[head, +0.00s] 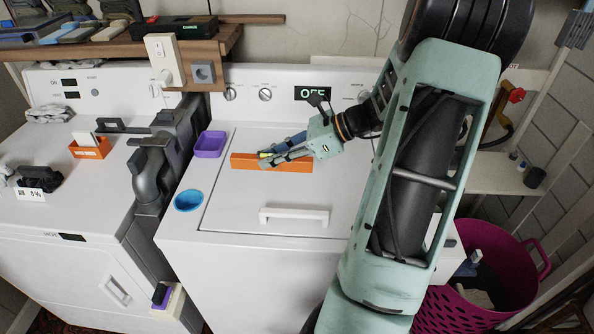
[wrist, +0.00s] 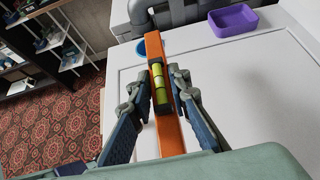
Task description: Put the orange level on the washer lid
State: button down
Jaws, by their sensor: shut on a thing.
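The orange level (head: 243,161) is a long bar lying crosswise over the rear part of the white washer lid (head: 255,200). In the wrist view the level (wrist: 171,138) runs lengthwise, with its yellow-green vial (wrist: 158,82) between the fingers. My gripper (head: 268,157) is shut on the level near its middle. It also shows in the wrist view (wrist: 161,92), with one finger on each side of the bar. The level is close to the lid; I cannot tell whether it touches it.
A purple tray (head: 210,145) and a blue bowl (head: 188,201) stand on the washer left of the lid. The lid's white handle (head: 294,215) is at the front. A grey pipe (head: 155,165) rises on the left. A magenta basket (head: 510,270) stands at right.

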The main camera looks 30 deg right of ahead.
send_over(297, 184)
notch_tip(297, 184, down, 7)
jog(key=shift+a+p, duration=0.15)
jog(key=shift+p, duration=0.25)
jog(key=shift+f+p, duration=0.35)
jog(key=shift+f, duration=1.35)
jog(key=shift+f, duration=0.15)
jog(key=c, duration=2.2)
grip_release()
jog(key=o, duration=0.4)
